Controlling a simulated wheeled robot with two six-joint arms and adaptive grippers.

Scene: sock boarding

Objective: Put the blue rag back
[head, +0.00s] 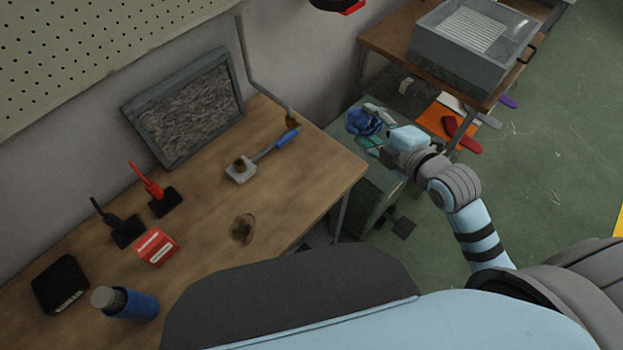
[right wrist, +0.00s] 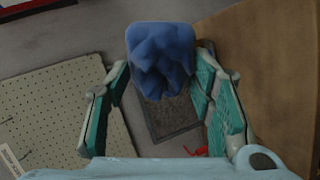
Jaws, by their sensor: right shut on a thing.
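The blue rag (head: 363,122) is a crumpled, bunched cloth. It shows at the end of my right arm, beyond the right edge of the wooden workbench (head: 300,215). My right gripper (head: 375,130) is shut on the rag. In the right wrist view the rag (right wrist: 160,58) sits between the two teal-padded fingers of the gripper (right wrist: 160,82), near their tips. In the head view the rag appears in front of a grey-green surface (head: 345,108); I cannot tell whether it touches it. My left gripper is in neither view.
The bench holds a blue-handled tool (head: 287,138), a framed grey panel (head: 188,108), red and black upright tools, a red box (head: 156,247), a black box (head: 60,285) and a blue canister (head: 135,303). A second table (head: 400,35) bears a grey metal bin (head: 465,65). Open green floor lies right.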

